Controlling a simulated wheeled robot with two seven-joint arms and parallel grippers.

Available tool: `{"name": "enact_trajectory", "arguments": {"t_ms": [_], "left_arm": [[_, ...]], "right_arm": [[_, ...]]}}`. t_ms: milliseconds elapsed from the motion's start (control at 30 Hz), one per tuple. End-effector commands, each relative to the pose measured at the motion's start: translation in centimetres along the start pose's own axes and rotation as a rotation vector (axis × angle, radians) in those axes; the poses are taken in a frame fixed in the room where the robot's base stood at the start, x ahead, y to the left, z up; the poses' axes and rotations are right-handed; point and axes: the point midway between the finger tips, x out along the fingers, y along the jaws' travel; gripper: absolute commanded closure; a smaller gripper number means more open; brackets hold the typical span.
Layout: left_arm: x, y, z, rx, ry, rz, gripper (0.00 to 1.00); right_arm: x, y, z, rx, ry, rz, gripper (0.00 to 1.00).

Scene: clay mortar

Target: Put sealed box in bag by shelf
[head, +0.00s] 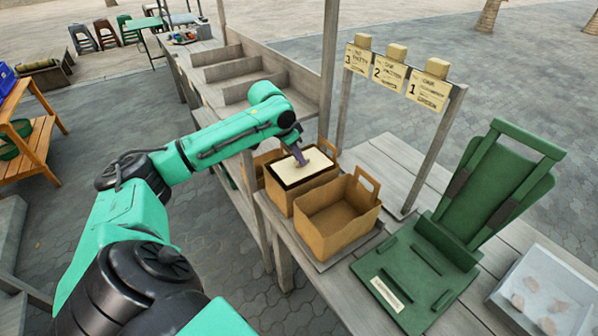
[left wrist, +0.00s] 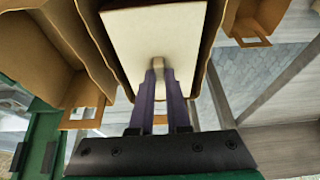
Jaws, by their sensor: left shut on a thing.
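A cream, flat-topped sealed box (head: 292,172) sits in the mouth of the middle brown paper bag (head: 281,194), with a dark gap along its edge. The box also shows in the left wrist view (left wrist: 150,25), between the bag's walls (left wrist: 203,55). My left gripper (head: 300,160) reaches down from above and is shut on a small raised part on top of the box. Its purple fingers (left wrist: 158,72) meet there in the left wrist view. The box's lower part is hidden inside the bag. My right gripper is not in view.
An open, empty brown bag (head: 335,225) stands to the right; another (head: 262,160) is partly hidden behind. A wooden shelf (head: 235,75) with compartments is beyond my left arm. A green stand (head: 440,245), white tray (head: 545,290) and numbered sign rack (head: 437,110) stand right.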

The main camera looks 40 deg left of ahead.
Motion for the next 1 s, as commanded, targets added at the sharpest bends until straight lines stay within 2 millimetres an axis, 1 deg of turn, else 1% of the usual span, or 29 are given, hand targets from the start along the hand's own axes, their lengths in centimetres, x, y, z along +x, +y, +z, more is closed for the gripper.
{"name": "enact_trajectory", "arguments": {"t_ms": [33, 133, 300, 333, 400, 633, 667, 700, 733, 1000], "left_arm": [[0.6, 0.0, 0.3, -0.001, -0.001, 0.000, 1.00], [1.6, 0.0, 0.6, 0.000, 0.001, -0.001, 1.00], [4.6, 0.0, 1.9, -0.001, -0.001, 0.000, 1.00], [5.0, 0.0, 2.0, 0.000, 0.000, 0.000, 1.00], [5.3, 0.0, 2.1, 0.001, 0.001, -0.001, 1.00], [5.3, 0.0, 2.2, 0.000, 0.001, -0.001, 1.00], [5.4, 0.0, 2.2, 0.000, 0.001, -0.001, 0.78], [5.4, 0.0, 2.2, 0.001, 0.001, -0.002, 0.63], [5.4, 0.0, 2.2, 0.001, 0.001, -0.001, 0.56], [5.3, 0.0, 2.2, 0.000, 0.001, -0.001, 0.56]], "right_arm": [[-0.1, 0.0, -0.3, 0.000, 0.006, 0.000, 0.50], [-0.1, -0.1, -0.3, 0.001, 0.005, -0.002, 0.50], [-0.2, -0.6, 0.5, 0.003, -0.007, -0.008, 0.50], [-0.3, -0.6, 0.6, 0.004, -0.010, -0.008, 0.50], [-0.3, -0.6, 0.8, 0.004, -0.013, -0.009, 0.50], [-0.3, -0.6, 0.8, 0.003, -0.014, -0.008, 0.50], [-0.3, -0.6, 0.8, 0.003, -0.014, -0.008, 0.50], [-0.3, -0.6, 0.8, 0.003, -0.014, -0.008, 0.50], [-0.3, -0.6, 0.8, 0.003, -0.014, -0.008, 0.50], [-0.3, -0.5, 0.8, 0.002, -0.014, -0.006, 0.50]]}}
